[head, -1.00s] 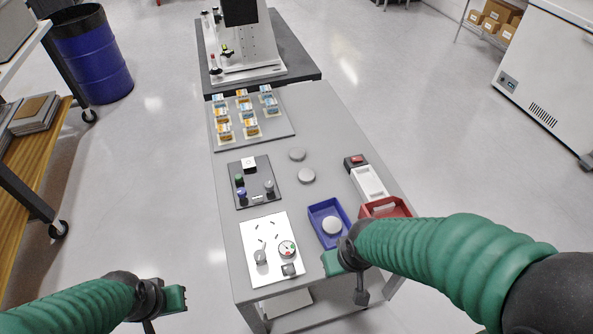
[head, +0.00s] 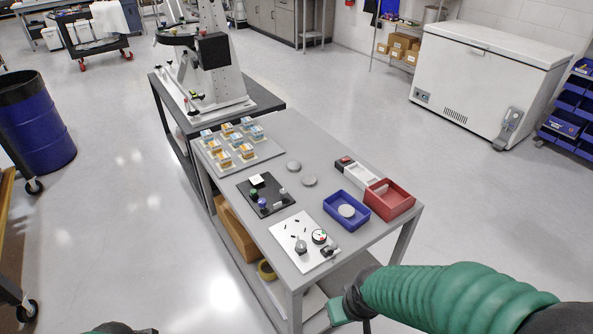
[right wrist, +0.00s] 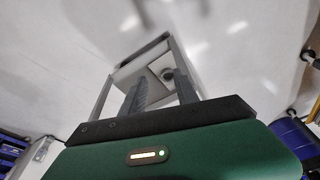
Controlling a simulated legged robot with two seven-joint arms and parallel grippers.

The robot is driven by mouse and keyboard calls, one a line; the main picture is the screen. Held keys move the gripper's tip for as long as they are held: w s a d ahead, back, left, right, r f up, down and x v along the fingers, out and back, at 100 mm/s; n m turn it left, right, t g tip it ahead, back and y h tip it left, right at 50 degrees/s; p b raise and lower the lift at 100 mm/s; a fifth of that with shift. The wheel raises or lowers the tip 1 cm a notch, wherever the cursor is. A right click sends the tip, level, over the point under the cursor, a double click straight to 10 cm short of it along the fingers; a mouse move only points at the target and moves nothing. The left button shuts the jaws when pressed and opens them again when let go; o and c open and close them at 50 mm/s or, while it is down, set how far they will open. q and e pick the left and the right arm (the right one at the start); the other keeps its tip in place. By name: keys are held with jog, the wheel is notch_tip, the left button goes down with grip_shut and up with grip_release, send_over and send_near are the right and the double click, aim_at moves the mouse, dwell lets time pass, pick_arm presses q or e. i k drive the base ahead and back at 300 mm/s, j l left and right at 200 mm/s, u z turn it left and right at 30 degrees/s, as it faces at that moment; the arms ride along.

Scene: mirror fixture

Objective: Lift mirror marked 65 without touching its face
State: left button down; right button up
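Round grey discs that look like mirrors show in the head view: one (head: 293,166) and another (head: 309,181) lie on the grey table, and a third (head: 346,211) lies in a blue tray (head: 362,213). No marking 65 is readable on any of them. My right gripper (head: 340,310) is low, in front of the table's near right corner and apart from the discs. In the right wrist view its two fingers (right wrist: 160,95) stand apart with nothing between them.
A red bin (head: 389,200) and a white tray (head: 357,174) stand beside the blue tray. A white panel with a gauge (head: 290,243), a black panel (head: 278,205) and a board of small boxes (head: 265,153) fill the left side. A tall fixture (head: 222,85) stands behind.

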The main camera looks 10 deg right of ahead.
aim_at(294, 166)
jog(key=i+j+z, duration=0.15)
jog(key=j, duration=0.2)
jog(key=i+j+z, duration=0.2)
jog(key=j, duration=0.2)
jog(key=i+j+z, duration=0.15)
jog(key=j, duration=0.25)
jog(key=i+j+z, duration=0.15)
jog(key=j, duration=0.3)
jog(key=i+j+z, duration=0.15)
jog(key=j, duration=0.25)
jog(key=k, duration=0.05)
